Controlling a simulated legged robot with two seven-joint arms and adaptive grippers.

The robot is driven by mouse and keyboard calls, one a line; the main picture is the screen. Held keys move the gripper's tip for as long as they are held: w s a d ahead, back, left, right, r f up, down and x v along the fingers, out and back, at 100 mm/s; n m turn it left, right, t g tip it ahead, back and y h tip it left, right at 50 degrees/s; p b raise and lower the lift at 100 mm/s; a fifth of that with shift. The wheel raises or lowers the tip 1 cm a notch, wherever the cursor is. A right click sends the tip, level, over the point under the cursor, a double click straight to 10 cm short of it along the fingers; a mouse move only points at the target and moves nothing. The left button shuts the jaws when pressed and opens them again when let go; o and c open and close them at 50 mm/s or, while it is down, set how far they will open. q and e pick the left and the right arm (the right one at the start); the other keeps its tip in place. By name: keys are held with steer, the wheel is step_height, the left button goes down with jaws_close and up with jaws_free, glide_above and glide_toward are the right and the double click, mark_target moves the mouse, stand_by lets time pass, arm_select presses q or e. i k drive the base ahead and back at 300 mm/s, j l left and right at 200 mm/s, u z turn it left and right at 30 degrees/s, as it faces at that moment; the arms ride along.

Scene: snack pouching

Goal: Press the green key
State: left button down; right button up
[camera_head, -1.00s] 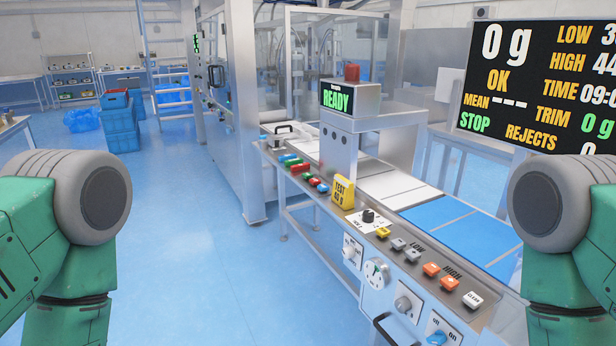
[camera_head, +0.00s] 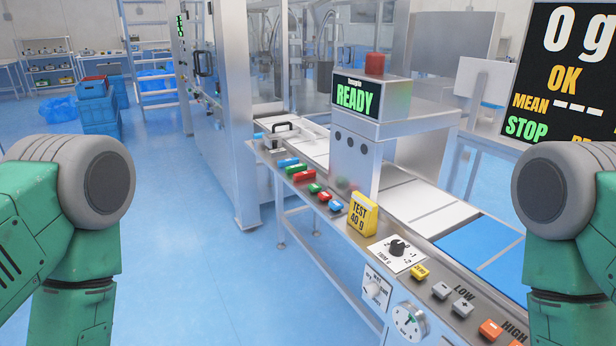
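A row of coloured keys lies on the metal panel (camera_head: 283,176) along the front of the machine. A green key (camera_head: 296,169) sits between a blue key (camera_head: 287,162) and a red key (camera_head: 304,176). Parts of my green arms show at the left and right edges. Neither gripper is in view, and nothing of mine touches the keys.
A yellow "TEST 40 g" block (camera_head: 362,215) and a black knob (camera_head: 397,247) stand on the panel nearer me. A display (camera_head: 355,97) reads READY; a dark screen (camera_head: 570,85) shows 0 g, OK and STOP. Blue floor (camera_head: 190,270) is clear left of the machine.

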mark_target(314, 187)
steer(key=i+j+z, duration=0.2)
steer(key=i+z, duration=0.2)
steer(key=i+j+z, duration=0.75)
steer(key=i, duration=0.05)
